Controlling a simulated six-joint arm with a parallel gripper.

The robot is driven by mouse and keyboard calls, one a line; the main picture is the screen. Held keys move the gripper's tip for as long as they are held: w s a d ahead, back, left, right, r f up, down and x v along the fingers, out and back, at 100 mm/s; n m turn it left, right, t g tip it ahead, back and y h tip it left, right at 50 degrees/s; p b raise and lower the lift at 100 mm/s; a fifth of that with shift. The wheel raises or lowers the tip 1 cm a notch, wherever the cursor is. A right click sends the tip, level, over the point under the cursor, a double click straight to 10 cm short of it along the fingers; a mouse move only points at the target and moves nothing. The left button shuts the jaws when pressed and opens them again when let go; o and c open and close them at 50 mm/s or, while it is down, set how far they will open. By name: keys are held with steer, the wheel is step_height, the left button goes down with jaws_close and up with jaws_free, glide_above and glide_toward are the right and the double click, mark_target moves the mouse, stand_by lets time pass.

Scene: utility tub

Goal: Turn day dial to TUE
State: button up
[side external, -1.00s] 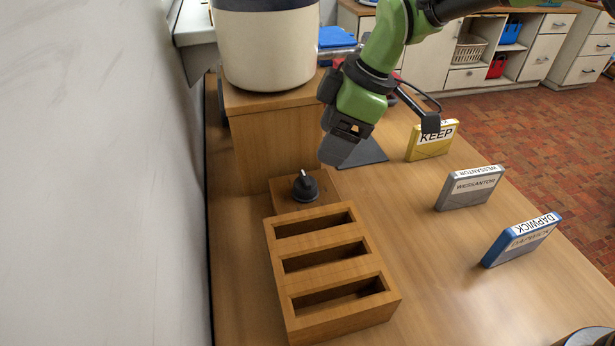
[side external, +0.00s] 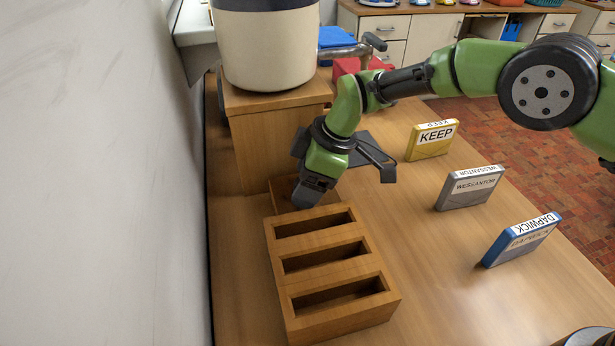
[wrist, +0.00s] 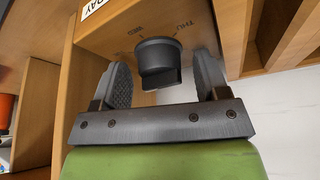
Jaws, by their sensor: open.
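The day dial is a dark round knob (wrist: 158,60) with a raised grip bar, on a wooden face in the wrist view. The printed letters WED (wrist: 138,28) and THU (wrist: 182,27) show beyond it; I cannot read TUE or tell which day the knob points to. My gripper (wrist: 163,70) is open, with one finger on each side of the knob and visible gaps between. In the side view my gripper (side external: 308,196) is low over the dial's wooden base (side external: 284,190) and hides the knob.
A wooden rack with three slots (side external: 322,291) stands close in front of my gripper. A wooden box (side external: 262,150) bearing a cream crock (side external: 265,48) is behind it. Yellow KEEP (side external: 433,140), grey WESSANTOR (side external: 470,187) and blue DAPWICK (side external: 522,240) cases stand at right. The table between is clear.

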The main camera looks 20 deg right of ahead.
steer(key=c, duration=0.9)
steer(key=shift+m+t+h, duration=0.4)
steer(key=shift+m+t, duration=0.1)
steer(key=shift+m, duration=1.05)
steer(key=shift+m+t+h, duration=0.4)
steer(key=shift+m+t, duration=0.1)
steer(key=shift+m, duration=1.05)
steer(key=o, duration=0.9)
steer(key=shift+r, duration=0.1)
steer(key=v, duration=0.9)
steer(key=shift+s+r, duration=0.15)
steer(key=shift+r, duration=0.2)
